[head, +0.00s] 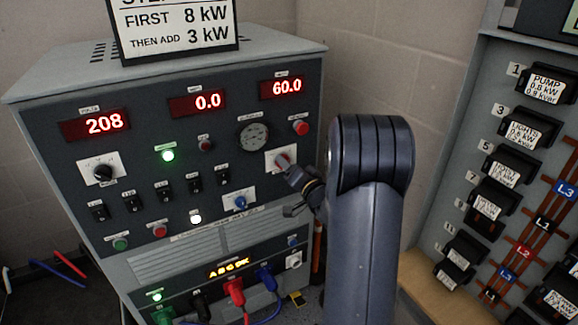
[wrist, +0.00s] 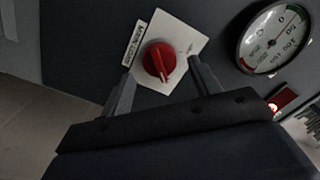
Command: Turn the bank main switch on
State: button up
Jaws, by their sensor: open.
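In the head view the red knob (head: 283,161) is on the right of the grey cabinet's front, below a round gauge. My gripper (head: 302,190) is just below and right of it. In the wrist view my gripper (wrist: 161,75) is open, with one finger on each side of the knob. Whether the fingers touch the knob cannot be told.
The cabinet (head: 150,205) shows red displays (head: 93,124) reading 208, 0.0 and 60.0. A round gauge (wrist: 274,38) and a red button (head: 300,128) are near the knob. A blue knob (head: 240,202) is below left. A breaker panel (head: 480,150) stands at the right.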

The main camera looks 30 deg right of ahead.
jog(key=s, duration=0.9)
jog(key=shift+s+d, duration=0.15)
jog(key=shift+s, duration=0.2)
jog(key=shift+w, duration=0.15)
jog(key=w, duration=1)
jog(key=shift+w+a, duration=0.2)
jog(key=shift+w, duration=0.1)
jog(key=shift+s, duration=0.1)
